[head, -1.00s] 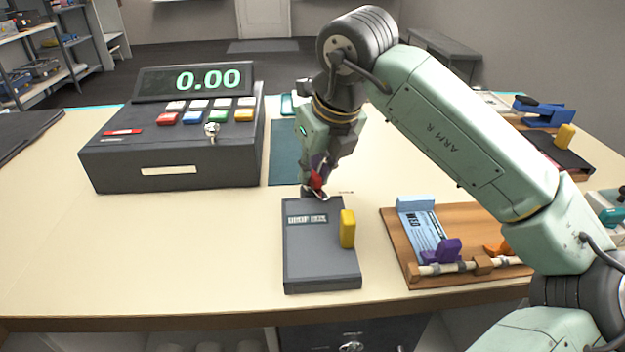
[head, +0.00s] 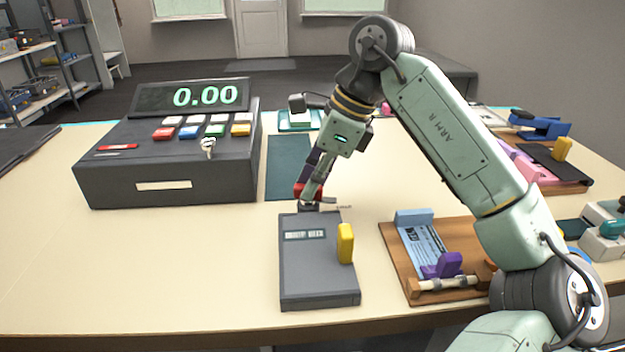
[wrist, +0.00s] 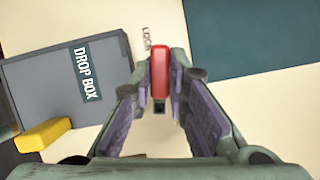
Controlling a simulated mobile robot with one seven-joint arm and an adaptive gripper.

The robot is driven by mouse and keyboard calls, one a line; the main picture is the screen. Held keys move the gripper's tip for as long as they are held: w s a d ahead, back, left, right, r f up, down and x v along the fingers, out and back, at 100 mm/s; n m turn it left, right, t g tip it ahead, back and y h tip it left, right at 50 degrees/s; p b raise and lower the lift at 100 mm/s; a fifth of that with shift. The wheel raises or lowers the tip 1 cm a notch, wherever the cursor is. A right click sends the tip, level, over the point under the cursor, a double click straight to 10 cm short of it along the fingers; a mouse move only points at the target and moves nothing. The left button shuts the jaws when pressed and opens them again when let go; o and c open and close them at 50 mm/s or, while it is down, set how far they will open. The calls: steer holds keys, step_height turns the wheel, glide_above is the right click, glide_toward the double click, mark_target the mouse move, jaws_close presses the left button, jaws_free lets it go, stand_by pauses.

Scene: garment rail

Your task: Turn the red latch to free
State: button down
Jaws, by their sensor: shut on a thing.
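The red latch (head: 299,190) is at the back edge of the grey drop box (head: 305,270). It also shows in the wrist view (wrist: 160,66), upright in the picture between my fingertips. My gripper (head: 308,193) is shut on the latch and tilted, its wrist leaning up to the right. In the wrist view my gripper (wrist: 160,85) has a purple-padded finger on either side of the latch. Small lettering (wrist: 147,38), seemingly "LOCK", lies on the counter just beyond it. The drop box's lid is flat, with a yellow handle (head: 345,243) at its right side.
A dark cash register (head: 180,150) with a key stands to the left. A wooden board (head: 400,262) with a blue card and purple clip lies to the right. A dark teal mat (head: 288,165) lies behind the drop box. The front left of the counter is clear.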

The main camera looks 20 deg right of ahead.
steer(key=shift+w+n+g, duration=0.1)
steer(key=shift+n+g, duration=0.2)
steer(key=shift+n, duration=0.8)
steer(key=c, duration=1.6)
jaws_free()
steer(key=shift+o, duration=0.2)
steer(key=shift+r, duration=0.1)
steer(key=v, duration=1.2)
steer(key=shift+d, duration=0.2)
